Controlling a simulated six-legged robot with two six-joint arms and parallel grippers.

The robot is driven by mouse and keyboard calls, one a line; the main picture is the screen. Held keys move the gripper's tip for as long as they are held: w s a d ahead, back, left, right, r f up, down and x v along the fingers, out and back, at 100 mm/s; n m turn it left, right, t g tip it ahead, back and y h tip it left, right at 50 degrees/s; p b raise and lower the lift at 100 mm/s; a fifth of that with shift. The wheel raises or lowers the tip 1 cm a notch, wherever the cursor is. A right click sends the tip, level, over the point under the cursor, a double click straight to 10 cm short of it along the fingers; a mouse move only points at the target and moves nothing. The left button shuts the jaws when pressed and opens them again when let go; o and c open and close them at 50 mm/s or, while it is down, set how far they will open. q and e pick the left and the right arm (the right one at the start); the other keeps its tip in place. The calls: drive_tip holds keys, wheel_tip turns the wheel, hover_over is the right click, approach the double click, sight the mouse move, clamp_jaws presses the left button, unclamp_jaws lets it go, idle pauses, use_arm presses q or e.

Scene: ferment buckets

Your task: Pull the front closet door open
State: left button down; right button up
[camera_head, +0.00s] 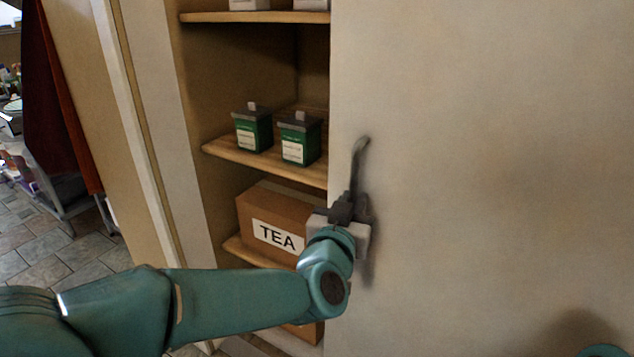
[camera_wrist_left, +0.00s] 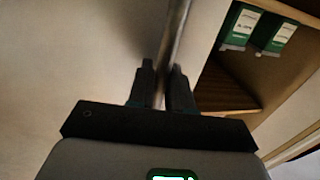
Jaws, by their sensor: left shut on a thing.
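The closet door (camera_head: 480,150) is a pale cream panel filling the right of the head view, and it also shows in the left wrist view (camera_wrist_left: 70,60). Its handle (camera_head: 360,150) is a grey vertical bar near the door's left edge. In the wrist view the handle (camera_wrist_left: 180,32) runs between the fingers. My left gripper (camera_head: 345,205) is shut on the handle's lower part, and its dark fingers (camera_wrist_left: 166,85) sit on both sides of the bar. The handle's lower end is hidden behind the gripper. The closet stands partly open, with shelves showing left of the door. My right gripper is not in view.
Two green tins (camera_head: 299,140) stand on the middle shelf (camera_head: 222,148). A cardboard box marked TEA (camera_head: 260,205) is on the shelf below. A pale closet side panel (camera_head: 160,100) stands left of the opening. Tiled floor (camera_head: 75,260) shows at far left.

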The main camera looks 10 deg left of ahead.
sight(422, 213)
use_arm(q)
drive_tip(key=s+d, duration=0.1)
drive_tip(key=d, duration=0.2)
drive_tip(key=s+d+p, duration=0.1)
drive_tip(key=d, duration=0.3)
drive_tip(key=s+d+p, duration=0.1)
drive_tip(key=s+d, duration=0.1)
drive_tip(key=d, duration=0.2)
drive_tip(key=shift+s+d, duration=0.1)
drive_tip(key=shift+d, duration=0.15)
drive_tip(key=c, duration=1.2)
unclamp_jaws()
